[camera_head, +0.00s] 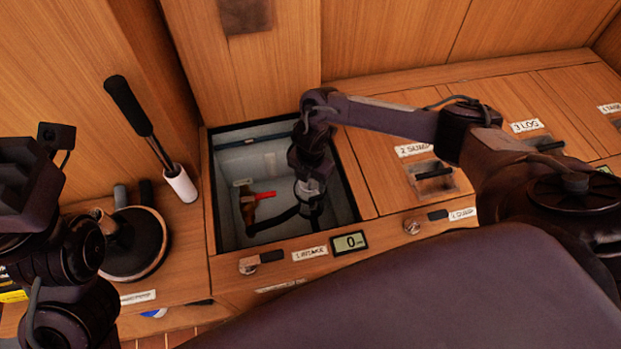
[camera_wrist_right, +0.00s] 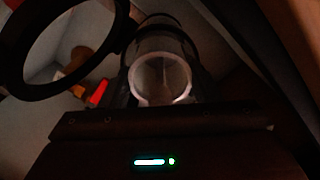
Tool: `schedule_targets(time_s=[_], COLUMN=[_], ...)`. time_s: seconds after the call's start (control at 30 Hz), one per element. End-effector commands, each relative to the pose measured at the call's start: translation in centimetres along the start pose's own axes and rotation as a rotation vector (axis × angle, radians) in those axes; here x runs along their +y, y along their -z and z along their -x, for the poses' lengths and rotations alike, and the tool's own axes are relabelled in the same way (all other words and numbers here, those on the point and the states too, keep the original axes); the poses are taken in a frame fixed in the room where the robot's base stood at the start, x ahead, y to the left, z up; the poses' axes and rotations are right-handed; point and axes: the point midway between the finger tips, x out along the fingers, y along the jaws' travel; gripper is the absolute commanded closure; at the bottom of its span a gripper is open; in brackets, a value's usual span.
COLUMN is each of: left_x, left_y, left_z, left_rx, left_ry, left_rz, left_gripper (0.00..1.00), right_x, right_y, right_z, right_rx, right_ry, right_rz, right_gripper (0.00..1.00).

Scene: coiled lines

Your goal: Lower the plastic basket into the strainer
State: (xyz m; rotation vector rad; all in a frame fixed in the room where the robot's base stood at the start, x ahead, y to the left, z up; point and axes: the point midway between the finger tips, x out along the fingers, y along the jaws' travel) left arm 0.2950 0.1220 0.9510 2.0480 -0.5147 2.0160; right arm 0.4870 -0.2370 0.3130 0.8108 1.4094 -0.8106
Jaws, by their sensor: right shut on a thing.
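My right gripper (camera_head: 310,183) reaches down into an open square compartment. It is shut on a pale, translucent cylinder, which I take to be the plastic basket (camera_head: 309,191). In the right wrist view the basket (camera_wrist_right: 162,78) shows a round pale end, with dark strips along both sides. The strainer is mostly hidden below my gripper, and I cannot tell whether the basket touches it. A thick black ring (camera_wrist_right: 112,45) stands close at the upper left of the wrist view; I cannot tell what it belongs to. Of my left arm only links show at the left edge, no fingers.
A valve with a red handle (camera_head: 264,195) and a dark hose (camera_head: 272,222) lie in the compartment, whose wooden rim (camera_head: 211,205) is close around my arm. Closed hatches are right.

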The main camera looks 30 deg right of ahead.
Motion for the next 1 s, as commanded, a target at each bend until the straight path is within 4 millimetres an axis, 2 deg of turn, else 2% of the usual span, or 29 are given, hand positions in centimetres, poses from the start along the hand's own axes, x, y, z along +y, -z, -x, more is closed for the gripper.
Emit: schedule_targets(time_s=[0.57, 1.0], left_x=[0.0, 0.0], left_y=[0.0, 0.0], left_z=[-0.3, 0.3], left_rx=[0.0, 0.0], left_ry=[0.0, 0.0], left_rz=[0.0, 0.0], left_gripper=[0.64, 0.64], right_x=[0.0, 0.0], right_y=[0.0, 0.0], right_z=[0.0, -0.8], right_rx=[0.0, 0.0], right_ry=[0.0, -0.001], right_rz=[0.0, -0.001], right_gripper=[0.71, 0.71])
